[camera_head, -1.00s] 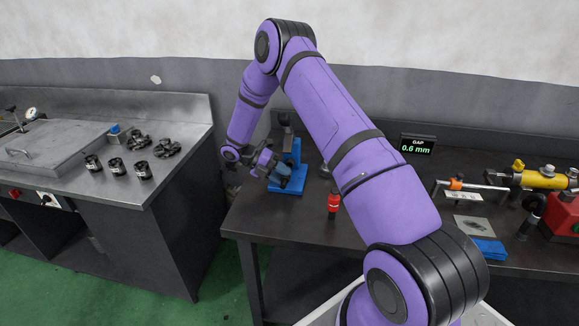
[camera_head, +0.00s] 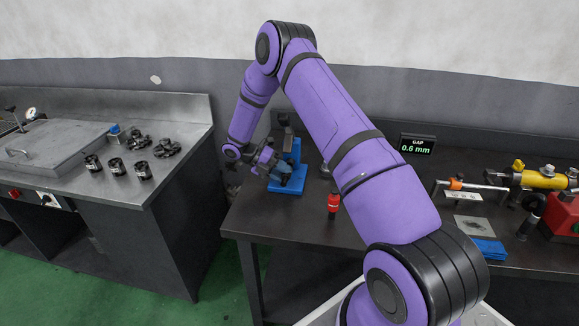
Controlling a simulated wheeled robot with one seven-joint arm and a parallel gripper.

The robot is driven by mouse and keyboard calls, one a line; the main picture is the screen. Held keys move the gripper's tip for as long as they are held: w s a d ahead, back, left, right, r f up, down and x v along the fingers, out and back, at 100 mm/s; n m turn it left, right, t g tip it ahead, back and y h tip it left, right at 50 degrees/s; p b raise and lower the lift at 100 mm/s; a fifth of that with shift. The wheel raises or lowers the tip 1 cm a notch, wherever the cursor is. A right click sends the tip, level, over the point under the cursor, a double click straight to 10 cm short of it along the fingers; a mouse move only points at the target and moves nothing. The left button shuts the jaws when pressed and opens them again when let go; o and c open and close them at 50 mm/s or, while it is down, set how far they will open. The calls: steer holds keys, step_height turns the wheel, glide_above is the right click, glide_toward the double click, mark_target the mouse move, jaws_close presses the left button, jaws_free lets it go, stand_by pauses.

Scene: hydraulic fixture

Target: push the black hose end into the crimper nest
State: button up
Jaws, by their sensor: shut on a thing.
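My gripper (camera_head: 276,168) is at the left front of a small blue stand (camera_head: 287,186) with an upright blue back and a dark top, on the dark bench. I take this stand to be the crimper, but its nest cannot be made out. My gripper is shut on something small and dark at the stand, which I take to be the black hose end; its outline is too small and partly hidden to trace. I cannot tell whether it sits inside the nest or only against it.
A gap display (camera_head: 417,146) reads 0.6 mm. A yellow cylinder (camera_head: 541,179) and blue pad (camera_head: 488,250) lie at right. Several black fittings (camera_head: 117,167) sit on the left metal bench.

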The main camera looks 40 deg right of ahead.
steer(key=shift+w+d, duration=0.85)
steer(key=shift+d, duration=0.05)
stand_by(1.0)
steer(key=o, duration=1)
steer(key=shift+a, duration=0.1)
steer(key=v, duration=1)
steer(key=shift+w+r, duration=0.2)
steer(key=shift+w, duration=0.1)
steer(key=shift+a, duration=0.1)
